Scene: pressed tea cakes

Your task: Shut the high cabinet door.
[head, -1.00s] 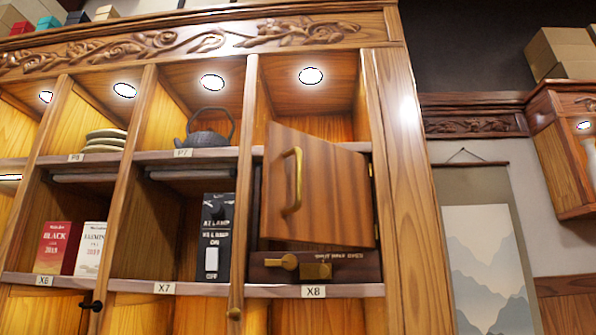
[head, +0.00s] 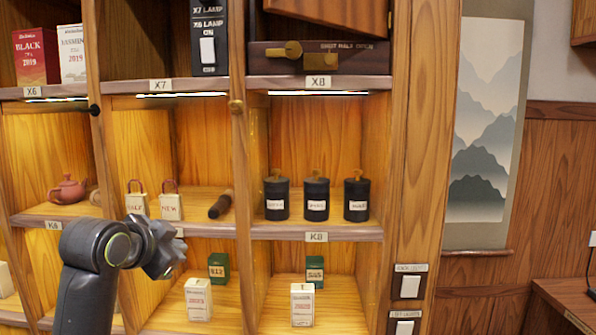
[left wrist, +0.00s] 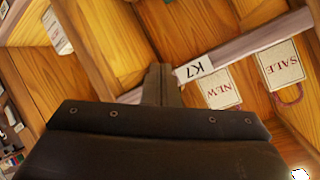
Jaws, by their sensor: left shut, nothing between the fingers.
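The high cabinet door (head: 345,12) shows only by its lower part at the top edge of the head view, above the X8 label. It is a brown wooden panel hanging at an angle in its bay; its handle and upper part are out of frame. My left gripper (head: 172,258) is low in the head view, in front of the shelf near K7, well below and left of the door. In the left wrist view its fingers (left wrist: 161,86) are together and empty, close to the K7 label. The door does not show there. My right gripper is not in view.
Beneath the door is a dark box with brass fittings (head: 318,57). Three black canisters (head: 316,196) stand on the K8 shelf. Two small bags (head: 170,206) stand on the K7 shelf by my gripper. Wooden uprights (head: 240,160) and shelf edges divide the bays. Wall switches (head: 409,287) are at right.

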